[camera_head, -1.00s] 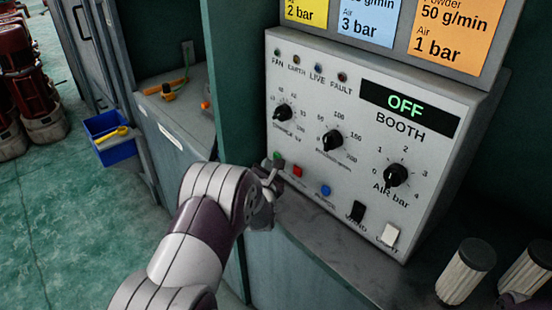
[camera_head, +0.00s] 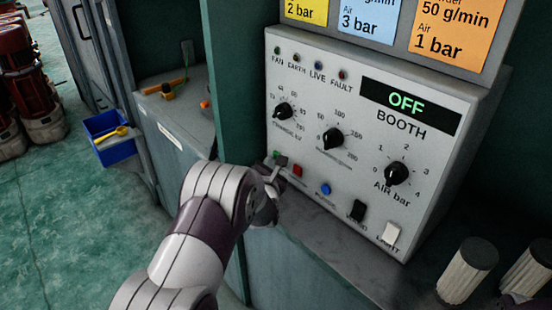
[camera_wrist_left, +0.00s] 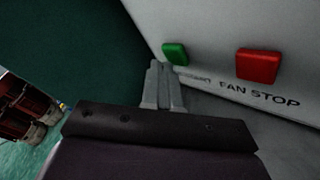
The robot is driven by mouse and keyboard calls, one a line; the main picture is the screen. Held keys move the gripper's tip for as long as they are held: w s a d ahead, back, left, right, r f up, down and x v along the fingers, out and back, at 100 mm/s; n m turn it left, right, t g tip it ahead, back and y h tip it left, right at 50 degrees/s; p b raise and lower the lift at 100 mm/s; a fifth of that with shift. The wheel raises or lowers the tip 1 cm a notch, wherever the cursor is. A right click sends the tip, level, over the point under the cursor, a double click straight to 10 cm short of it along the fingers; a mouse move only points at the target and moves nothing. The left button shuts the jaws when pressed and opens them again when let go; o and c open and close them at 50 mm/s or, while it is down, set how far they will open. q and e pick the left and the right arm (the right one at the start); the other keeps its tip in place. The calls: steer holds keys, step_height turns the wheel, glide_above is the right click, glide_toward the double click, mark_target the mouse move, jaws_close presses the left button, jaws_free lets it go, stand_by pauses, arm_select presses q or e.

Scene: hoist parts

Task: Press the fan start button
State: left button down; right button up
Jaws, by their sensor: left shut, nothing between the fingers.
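The booth control panel (camera_head: 310,150) is a light grey box with a display reading OFF. Its green button (camera_head: 277,154) sits at the lower left, partly behind my left gripper (camera_head: 279,162). In the left wrist view the green button (camera_wrist_left: 175,53) is just beyond the shut, empty fingertips (camera_wrist_left: 157,66); I cannot tell whether they touch it. Its label is mostly hidden by the fingers. The red button (camera_head: 297,170) is to the right, and in the left wrist view the red button (camera_wrist_left: 258,66) stands above the label FAN STOP. My right gripper is not in view.
A blue button (camera_head: 325,188), a black rocker switch (camera_head: 357,210) and a white one (camera_head: 390,234) lie further right. Three black knobs, one being the air knob (camera_head: 396,173), sit above. Ribbed cylinders (camera_head: 467,271) stand on the counter at right. A blue bin (camera_head: 113,145) is at left.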

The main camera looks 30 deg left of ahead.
arm_select(q)
steer(key=shift+w+d+b, duration=0.15)
steer(key=shift+w+b, duration=0.25)
stand_by(0.7)
stand_by(0.3)
steer(key=shift+s+a, duration=0.2)
steer(key=shift+s, duration=0.25)
steer(key=shift+s+a, duration=0.15)
steer(key=shift+s, duration=0.35)
steer(key=shift+b, duration=0.3)
steer(key=shift+s+a+f, duration=0.1)
steer(key=shift+s+a, duration=0.2)
steer(key=shift+s, duration=0.45)
steer(key=shift+s+a+r, duration=0.1)
steer(key=shift+s+a, duration=0.25)
steer(key=shift+s, duration=0.45)
steer(key=shift+s+a+f, duration=0.1)
steer(key=shift+s+a, duration=0.2)
steer(key=shift+s, duration=0.45)
